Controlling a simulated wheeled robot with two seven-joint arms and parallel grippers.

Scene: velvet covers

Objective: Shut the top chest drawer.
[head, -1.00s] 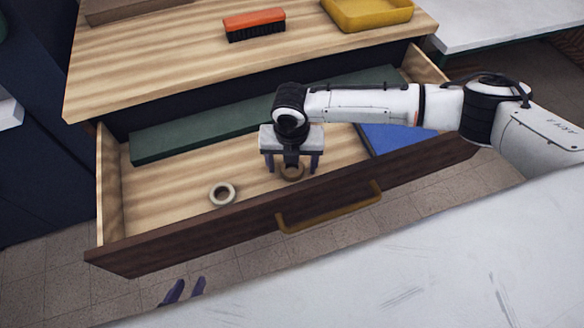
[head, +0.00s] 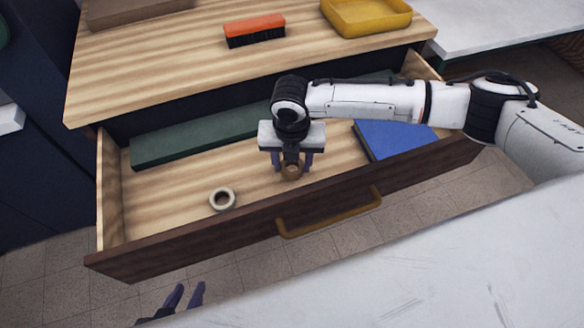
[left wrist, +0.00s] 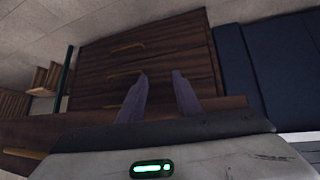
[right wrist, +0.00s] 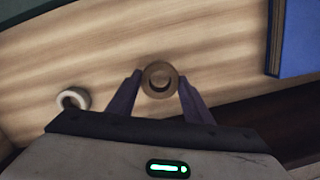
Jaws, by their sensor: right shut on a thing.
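The top chest drawer (head: 190,236) is pulled out, with a dark wood front and a brass-coloured handle (head: 330,214). My right gripper (head: 292,166) is inside the drawer, shut on a brown ring (right wrist: 160,80), which shows between its fingers in the right wrist view. My left gripper (head: 185,296) is at the lower left of the head view, in front of the drawer and apart from it. Its two fingers stand apart with nothing between them in the left wrist view (left wrist: 160,88), where lower drawer fronts (left wrist: 100,80) show beyond.
In the drawer lie a pale tape ring (head: 222,199), a green slab (head: 190,143) and a blue book (head: 395,140). On the chest top (head: 180,70) are an orange brush (head: 254,28) and a yellow tray (head: 366,16). A white surface (head: 430,265) fills the lower right.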

